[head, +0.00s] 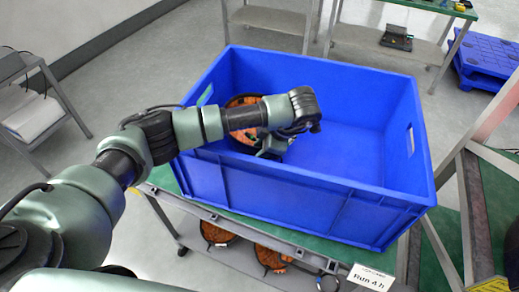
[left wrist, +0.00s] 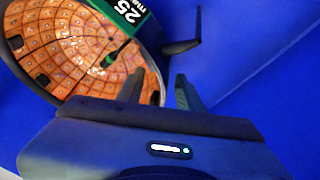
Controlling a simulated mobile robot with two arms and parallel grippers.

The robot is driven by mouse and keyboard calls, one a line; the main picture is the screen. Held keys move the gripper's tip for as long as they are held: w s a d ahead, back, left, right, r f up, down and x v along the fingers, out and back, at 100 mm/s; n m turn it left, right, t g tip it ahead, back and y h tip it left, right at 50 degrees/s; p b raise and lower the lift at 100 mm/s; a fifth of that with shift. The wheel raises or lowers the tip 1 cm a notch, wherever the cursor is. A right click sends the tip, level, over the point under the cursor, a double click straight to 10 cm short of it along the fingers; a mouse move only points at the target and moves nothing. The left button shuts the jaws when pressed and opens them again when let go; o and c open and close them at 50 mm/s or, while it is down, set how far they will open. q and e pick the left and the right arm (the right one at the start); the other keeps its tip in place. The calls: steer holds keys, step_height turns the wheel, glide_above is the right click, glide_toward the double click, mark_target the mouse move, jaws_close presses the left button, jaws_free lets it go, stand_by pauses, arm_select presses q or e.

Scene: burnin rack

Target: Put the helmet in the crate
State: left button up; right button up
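The blue crate (head: 300,185) stands on a green-topped table. The helmet, an orange tiled shell with a dark rim (head: 244,136), is inside the crate at its left end, partly hidden by my left arm. In the left wrist view the helmet (left wrist: 62,50) fills the upper left, with a green label reading 25. My left gripper (head: 272,150) is inside the crate beside the helmet. Its fingers (left wrist: 160,88) are apart, with the helmet's edge between them and a gap to the right finger. My right gripper is not in view.
The crate's middle and right are empty. Orange round objects (head: 270,257) lie on the shelf below the table. A label card (head: 370,278) is at the table's front edge. A metal frame (head: 470,190) stands at the right, and a blue pallet (head: 487,60) lies behind.

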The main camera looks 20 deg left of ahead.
arm_select(q)
steer(key=shift+r, duration=0.1)
steer(key=v, duration=1.1)
steer(key=shift+d+r, duration=0.15)
steer(key=shift+r, duration=0.25)
steer(key=shift+s, duration=0.1)
